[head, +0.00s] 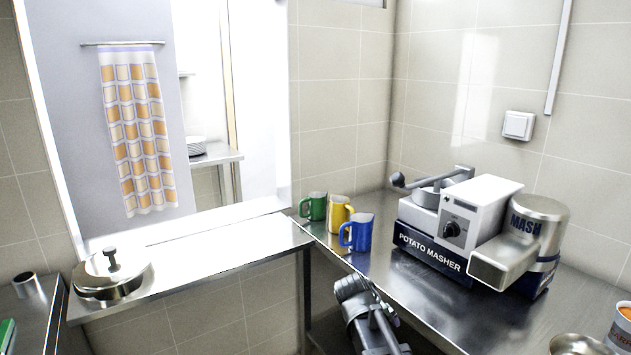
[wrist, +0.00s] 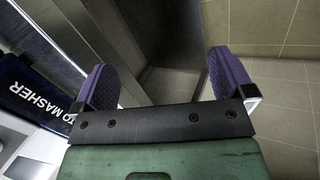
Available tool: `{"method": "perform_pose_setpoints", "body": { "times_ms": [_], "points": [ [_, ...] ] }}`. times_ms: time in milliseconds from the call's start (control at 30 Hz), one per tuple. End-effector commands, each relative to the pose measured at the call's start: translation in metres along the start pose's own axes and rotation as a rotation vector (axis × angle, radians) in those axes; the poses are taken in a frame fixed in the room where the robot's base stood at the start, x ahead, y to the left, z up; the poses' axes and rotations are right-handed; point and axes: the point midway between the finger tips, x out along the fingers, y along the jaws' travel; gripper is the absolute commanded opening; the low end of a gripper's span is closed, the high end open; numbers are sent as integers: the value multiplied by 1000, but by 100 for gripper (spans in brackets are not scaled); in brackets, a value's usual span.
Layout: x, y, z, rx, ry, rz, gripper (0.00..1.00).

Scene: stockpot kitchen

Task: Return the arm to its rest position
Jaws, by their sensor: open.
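My gripper (wrist: 164,76) shows in the wrist view with its two purple ribbed finger pads spread wide apart. Nothing is between them; a dark gap and floor or wall tiles lie beyond. In the head view my arm (head: 368,318) rises from the bottom edge, in front of the steel counter and left of the potato masher. I cannot make out the fingertips there.
The potato masher (head: 455,230) stands on the steel counter (head: 420,302); its label also shows at the left of the wrist view (wrist: 38,95). Green (head: 314,207), yellow (head: 338,214) and blue (head: 358,233) mugs stand near the corner. A lidded pot (head: 110,275) is at left.

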Motion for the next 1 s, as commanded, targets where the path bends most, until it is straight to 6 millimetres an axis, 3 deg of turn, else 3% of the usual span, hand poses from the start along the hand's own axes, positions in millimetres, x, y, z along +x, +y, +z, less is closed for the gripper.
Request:
{"method": "perform_pose_setpoints", "body": {
  "times_ms": [33, 200, 267, 300, 333, 400, 600, 700, 1000],
  "points": [
    [16, -22, 40, 101, -24, -101, 100],
    [36, -78, 129, 340, -99, -412, 100],
    [54, -86, 157, 383, -103, -455, 100],
    [70, -76, 158, 417, -110, -449, 100],
    [28, -58, 153, 406, -108, -448, 100],
    [-2, -44, 150, 402, -107, -447, 100],
    [-67, -12, 149, 399, -105, -444, 100],
    [-88, -2, 148, 398, -105, -444, 100],
    [-93, 1, 148, 398, -105, -443, 100]
  ]
}}
